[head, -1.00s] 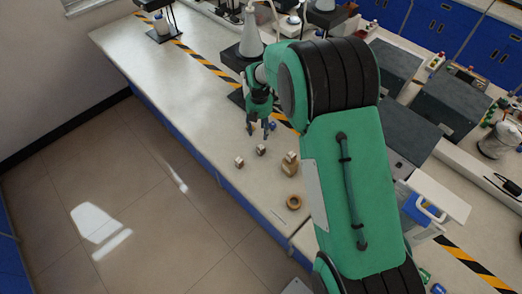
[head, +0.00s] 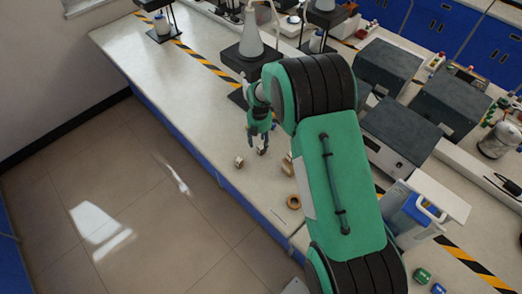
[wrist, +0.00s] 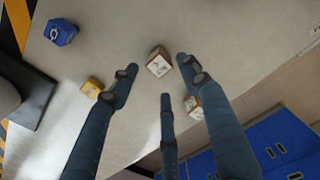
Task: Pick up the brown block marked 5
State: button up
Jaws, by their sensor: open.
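My gripper (head: 258,136) is open, with its fingers spread and pointing down just above the bench. In the wrist view, a block with a pale marked face and brown sides (wrist: 158,63) lies between and just beyond the fingertips (wrist: 157,78); it also shows under the gripper in the head view (head: 262,151). A similar block (wrist: 191,104) is partly hidden by a finger; a small block also sits near the bench edge in the head view (head: 239,161). A yellow-brown block (wrist: 92,87) lies beside the left finger. I cannot read a 5 on any block.
A blue block (wrist: 60,32) lies at the upper left of the wrist view. A flask on a dark stand (head: 251,42) stands behind the gripper.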

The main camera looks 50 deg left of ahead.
aim_at(260, 147)
jog(key=shift+f, duration=0.1)
jog(key=shift+d+f, duration=0.2)
jog(key=shift+f, duration=2.3)
jog(key=c, duration=1.1)
